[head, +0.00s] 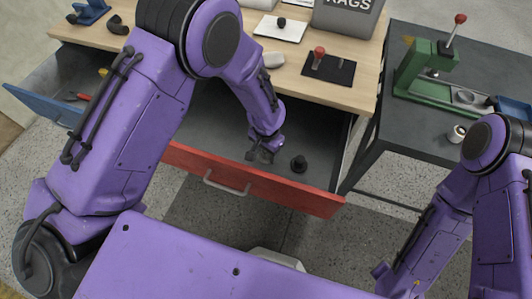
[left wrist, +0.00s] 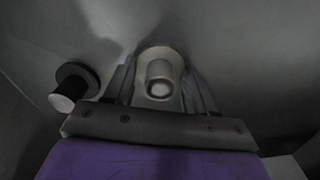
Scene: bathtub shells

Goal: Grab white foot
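My left gripper (head: 262,154) reaches down into the open drawer with the red front (head: 285,186). In the left wrist view, the white foot (left wrist: 161,72), a round flanged piece with a short stem, sits between the two spread fingers of the left gripper (left wrist: 162,88). Some space shows between the foot and the fingers. In the head view the white foot is hidden by the gripper. A black foot (head: 299,164) stands just right of the gripper in the drawer; it also shows in the left wrist view (left wrist: 76,84), outside the fingers. My right gripper's fingers are not visible.
A wooden worktop (head: 350,95) lies above the drawer, with a black plate carrying a red knob (head: 319,55) and a grey RAGS box (head: 349,15). A blue-fronted drawer (head: 45,105) is open at left. A dark table with a green press (head: 425,70) stands at right.

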